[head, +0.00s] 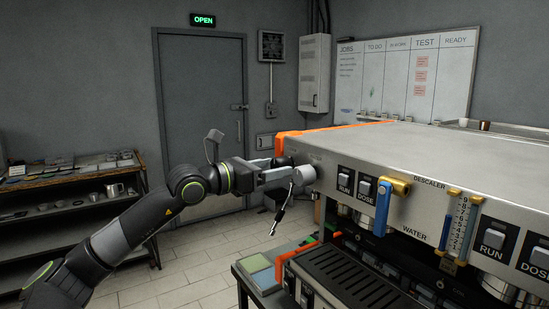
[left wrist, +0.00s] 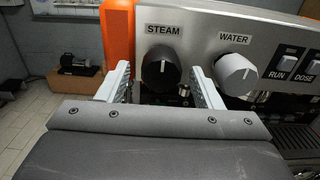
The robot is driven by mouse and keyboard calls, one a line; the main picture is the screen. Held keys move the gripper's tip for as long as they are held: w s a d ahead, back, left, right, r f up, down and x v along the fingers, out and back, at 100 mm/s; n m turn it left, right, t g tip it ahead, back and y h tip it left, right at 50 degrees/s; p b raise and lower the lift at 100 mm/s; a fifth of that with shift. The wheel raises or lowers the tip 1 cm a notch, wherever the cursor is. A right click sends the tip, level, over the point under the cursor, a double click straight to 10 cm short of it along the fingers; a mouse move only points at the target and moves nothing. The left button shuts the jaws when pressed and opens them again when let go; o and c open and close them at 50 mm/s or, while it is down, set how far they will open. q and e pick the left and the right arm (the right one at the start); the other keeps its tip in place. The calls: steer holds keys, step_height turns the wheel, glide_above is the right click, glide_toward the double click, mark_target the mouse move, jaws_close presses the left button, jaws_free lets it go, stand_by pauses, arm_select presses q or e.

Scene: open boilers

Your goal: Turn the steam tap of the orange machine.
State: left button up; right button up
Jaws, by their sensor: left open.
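The steam tap is a black round knob (left wrist: 161,70) under the STEAM label, on the steel front panel of the orange machine (head: 445,150). My left gripper (left wrist: 160,76) is open, with one white finger on each side of the black knob. I cannot tell whether either finger touches it. In the head view my left gripper (head: 283,172) is at the machine's left front corner and partly hides the knob. A white WATER knob (left wrist: 236,74) sits just right of the right finger. My right gripper is not in view.
A thin steam wand (head: 281,216) hangs below the corner. RUN and DOSE switches (head: 345,180) and a blue-handled lever (head: 382,208) are farther right on the panel. A shelf (head: 70,205) stands at the left. The floor between is clear.

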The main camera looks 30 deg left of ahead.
arm_select(q)
steer(key=shift+w+d, duration=0.25)
steer(key=shift+w, duration=0.2)
steer(key=c, duration=1)
